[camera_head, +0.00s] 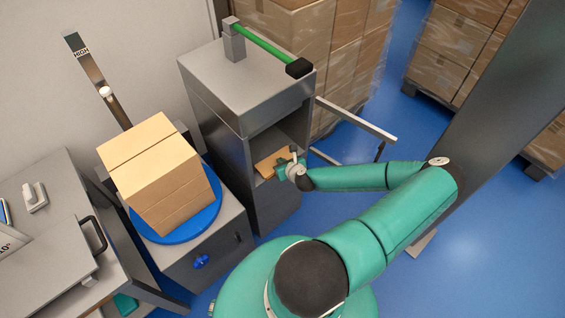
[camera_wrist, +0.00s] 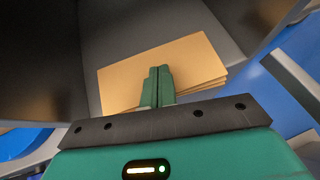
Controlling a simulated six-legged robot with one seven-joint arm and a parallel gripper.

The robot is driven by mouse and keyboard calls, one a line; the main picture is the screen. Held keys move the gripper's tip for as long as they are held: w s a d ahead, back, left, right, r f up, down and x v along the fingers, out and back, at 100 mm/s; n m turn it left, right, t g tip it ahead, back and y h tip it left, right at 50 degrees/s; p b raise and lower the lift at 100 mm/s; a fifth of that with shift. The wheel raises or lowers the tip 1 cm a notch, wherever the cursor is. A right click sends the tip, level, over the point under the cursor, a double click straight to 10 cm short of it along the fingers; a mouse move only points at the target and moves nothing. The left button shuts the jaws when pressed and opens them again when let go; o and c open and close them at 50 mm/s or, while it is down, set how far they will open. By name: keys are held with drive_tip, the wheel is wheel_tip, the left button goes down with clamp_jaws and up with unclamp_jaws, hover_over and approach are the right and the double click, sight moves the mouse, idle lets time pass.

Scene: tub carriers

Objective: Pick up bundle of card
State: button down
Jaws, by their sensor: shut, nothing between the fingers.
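The bundle of card (camera_head: 273,163) is a flat tan stack lying in the open bay of a grey cabinet (camera_head: 224,130). In the wrist view the bundle (camera_wrist: 190,62) lies on a grey surface, with several layers showing at its right edge. My gripper (camera_head: 289,166) is at the front of the bay, by the bundle. In the wrist view my green fingers (camera_wrist: 158,75) are together, in front of or over the near part of the bundle, with nothing between them. I cannot tell whether they touch it. The fingers hide a small part of the bundle.
Left of the cabinet, a cardboard box (camera_head: 160,175) sits on a blue round turntable (camera_head: 180,233). A green lever with a black end (camera_head: 299,68) reaches over the cabinet top. A grey rail (camera_head: 355,119) sticks out right of the bay. Wrapped box stacks (camera_head: 330,50) stand behind.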

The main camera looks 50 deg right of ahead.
drive_tip(key=shift+s+f, duration=0.15)
drive_tip(key=shift+f, duration=0.15)
drive_tip(key=shift+s+a+f, duration=0.1)
drive_tip(key=shift+s+a, duration=0.15)
drive_tip(key=shift+s, duration=0.35)
drive_tip(key=shift+r, duration=0.8)
